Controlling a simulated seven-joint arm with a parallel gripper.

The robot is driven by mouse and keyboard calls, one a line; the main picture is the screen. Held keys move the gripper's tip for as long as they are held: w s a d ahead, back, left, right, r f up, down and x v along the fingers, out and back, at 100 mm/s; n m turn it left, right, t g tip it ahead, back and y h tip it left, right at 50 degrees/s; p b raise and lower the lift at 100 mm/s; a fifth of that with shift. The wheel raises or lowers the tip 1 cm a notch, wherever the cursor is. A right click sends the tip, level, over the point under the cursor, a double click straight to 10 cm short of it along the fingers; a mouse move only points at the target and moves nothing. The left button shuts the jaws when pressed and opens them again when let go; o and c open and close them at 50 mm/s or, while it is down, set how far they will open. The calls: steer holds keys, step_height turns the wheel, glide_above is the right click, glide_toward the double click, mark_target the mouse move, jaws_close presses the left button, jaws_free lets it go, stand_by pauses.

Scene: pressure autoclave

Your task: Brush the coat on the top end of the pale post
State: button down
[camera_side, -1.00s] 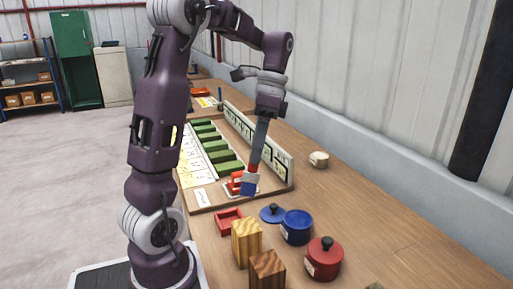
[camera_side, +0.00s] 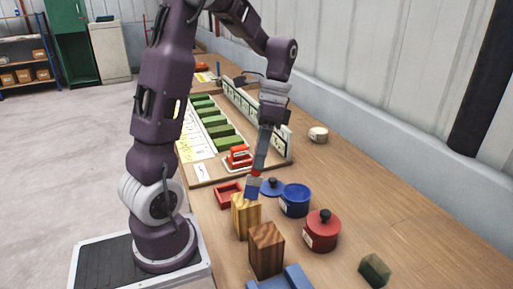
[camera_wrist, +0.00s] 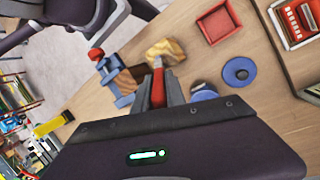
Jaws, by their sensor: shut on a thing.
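The pale post (camera_side: 245,218) is a yellowish wooden block standing on the table; in the wrist view it lies ahead of my gripper (camera_wrist: 160,85). No coat is clearly distinguishable on the post's top.
A darker striped post (camera_side: 266,250) stands nearer. An uncovered blue pot (camera_side: 295,201), its blue lid (camera_side: 271,187) and a covered red pot (camera_side: 321,232) are to the right. A red tray (camera_side: 228,194) and a board with green blocks (camera_side: 217,132) lie behind. The right table is mostly clear.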

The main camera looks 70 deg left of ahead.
steer(key=shift+d, duration=0.45)
steer(key=shift+a, duration=0.1)
steer(key=shift+s+d, duration=0.15)
steer(key=shift+d, duration=0.05)
steer(key=shift+s, duration=1.2)
steer(key=a+r, duration=0.3)
steer(key=r, duration=0.5)
steer(key=shift+a, duration=0.25)
stand_by(0.3)
